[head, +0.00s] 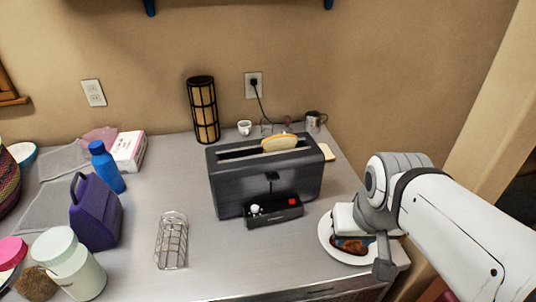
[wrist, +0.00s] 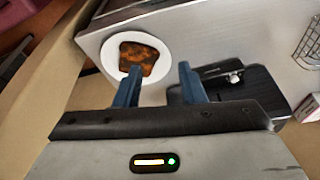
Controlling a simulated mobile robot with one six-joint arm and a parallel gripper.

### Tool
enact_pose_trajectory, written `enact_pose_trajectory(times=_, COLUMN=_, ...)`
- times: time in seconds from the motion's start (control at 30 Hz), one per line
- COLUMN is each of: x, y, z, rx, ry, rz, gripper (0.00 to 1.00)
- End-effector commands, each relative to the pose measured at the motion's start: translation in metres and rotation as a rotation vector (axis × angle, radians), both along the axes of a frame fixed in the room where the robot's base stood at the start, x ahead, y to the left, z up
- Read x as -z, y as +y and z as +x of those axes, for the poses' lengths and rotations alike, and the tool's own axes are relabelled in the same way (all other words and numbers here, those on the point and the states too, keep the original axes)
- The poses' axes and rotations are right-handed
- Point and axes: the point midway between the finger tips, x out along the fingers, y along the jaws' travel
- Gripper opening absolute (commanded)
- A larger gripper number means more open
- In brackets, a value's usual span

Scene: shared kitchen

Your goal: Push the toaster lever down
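The dark grey toaster (head: 226,183) stands on the counter, with a bread slice (head: 280,143) sticking up from its slot. Its small black lever (head: 271,177) shows on the front face, above a panel with a white knob and a red button. In the wrist view, a dark part of the toaster (wrist: 262,82) is right of the fingers; I cannot make out the lever there. My gripper (wrist: 158,82) is open, its two blue fingers apart with nothing between them. In the head view it is right of the toaster, over the plate, with its fingertips mostly hidden.
A white plate (head: 327,241) with a browned slice (head: 350,246) lies below my gripper. A wire rack (head: 171,240) stands left of the toaster. A purple box (head: 97,212) and blue bottle (head: 106,168) are farther left. Bare counter lies in front of the toaster.

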Motion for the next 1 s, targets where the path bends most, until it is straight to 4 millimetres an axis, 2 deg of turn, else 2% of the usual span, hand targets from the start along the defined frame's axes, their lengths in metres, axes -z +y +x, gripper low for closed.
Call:
enact_pose_trajectory(times=0.27, x=0.000, y=0.000, z=0.000, rx=0.000, ry=0.000, rz=0.000, gripper=0.36)
enact_pose_trajectory(times=0.47, x=-0.007, y=0.003, z=0.008, rx=-0.010, ry=0.007, rz=0.000, gripper=0.21)
enact_pose_trajectory(times=0.57, x=-0.017, y=0.008, z=0.024, rx=-0.029, ry=0.020, rz=0.001, gripper=0.13)
enact_pose_trajectory(times=0.7, x=-0.035, y=0.022, z=0.059, rx=-0.072, ry=0.049, rz=0.000, gripper=0.01)
enact_pose_trajectory(times=1.0, x=-0.053, y=0.069, z=0.143, rx=-0.172, ry=0.112, rz=-0.007, gripper=0.00)
